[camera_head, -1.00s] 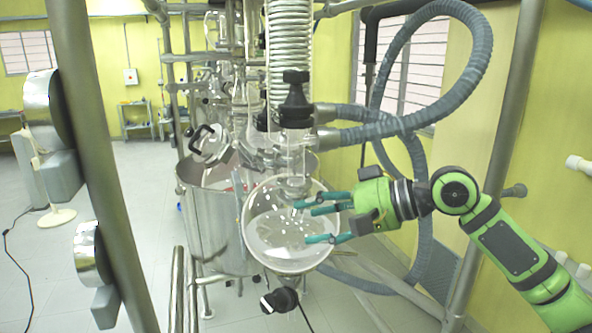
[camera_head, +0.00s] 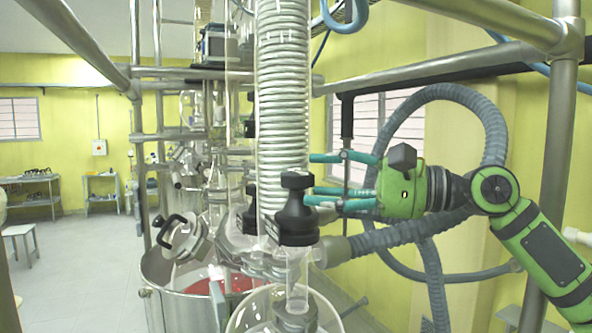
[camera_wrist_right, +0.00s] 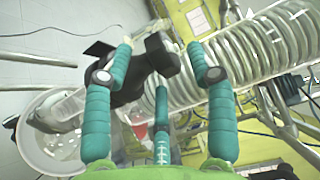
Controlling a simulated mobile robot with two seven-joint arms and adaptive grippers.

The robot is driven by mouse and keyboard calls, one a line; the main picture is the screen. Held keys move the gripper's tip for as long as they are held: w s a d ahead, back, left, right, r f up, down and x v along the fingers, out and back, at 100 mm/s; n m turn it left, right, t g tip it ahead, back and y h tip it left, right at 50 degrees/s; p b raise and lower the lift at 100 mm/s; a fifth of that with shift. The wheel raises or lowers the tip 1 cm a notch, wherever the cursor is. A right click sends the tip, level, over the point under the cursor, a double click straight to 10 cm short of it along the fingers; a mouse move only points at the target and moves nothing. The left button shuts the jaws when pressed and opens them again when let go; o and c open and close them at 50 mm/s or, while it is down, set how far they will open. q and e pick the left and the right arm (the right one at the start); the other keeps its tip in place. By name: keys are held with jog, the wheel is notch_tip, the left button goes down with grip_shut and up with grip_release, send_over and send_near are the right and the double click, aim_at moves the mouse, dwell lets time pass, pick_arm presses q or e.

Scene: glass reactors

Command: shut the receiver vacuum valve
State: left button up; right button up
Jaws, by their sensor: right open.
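A black valve knob (camera_head: 297,207) stands upright on the glass neck above the round glass receiver (camera_head: 262,308), in front of the lower coil; I take it for the receiver vacuum valve. My right gripper (camera_head: 312,178) is open just right of the knob's top, its teal fingers pointing left. In the right wrist view, the black knob (camera_wrist_right: 158,55) shows between and beyond the spread fingers of the right gripper (camera_wrist_right: 161,62). I cannot tell whether any finger touches it. My left gripper is not in view.
The glass coil column (camera_head: 282,110) rises just behind the knob. A grey corrugated hose (camera_head: 395,238) runs right, behind my right arm. A steel vessel (camera_head: 165,285) stands at lower left. Metal frame bars (camera_head: 440,68) cross above the right arm.

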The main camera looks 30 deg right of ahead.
aim_at(313, 184)
jog(key=shift+w+a+r+p, duration=0.35)
jog(key=shift+a+p, duration=0.05)
jog(key=shift+a, duration=0.25)
jog(key=shift+w+a+f+p, duration=0.25)
jog(key=shift+w+a+p, duration=0.3)
jog(key=shift+w+a, duration=0.35)
jog(key=shift+w+f, duration=0.2)
jog(key=shift+w, duration=0.25)
jog(key=shift+s, duration=0.1)
jog(key=c, duration=1.1)
grip_shut()
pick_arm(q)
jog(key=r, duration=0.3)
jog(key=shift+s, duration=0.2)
pick_arm(e)
jog(key=shift+m+t+h, duration=0.3)
jog(key=shift+m+t, duration=0.1)
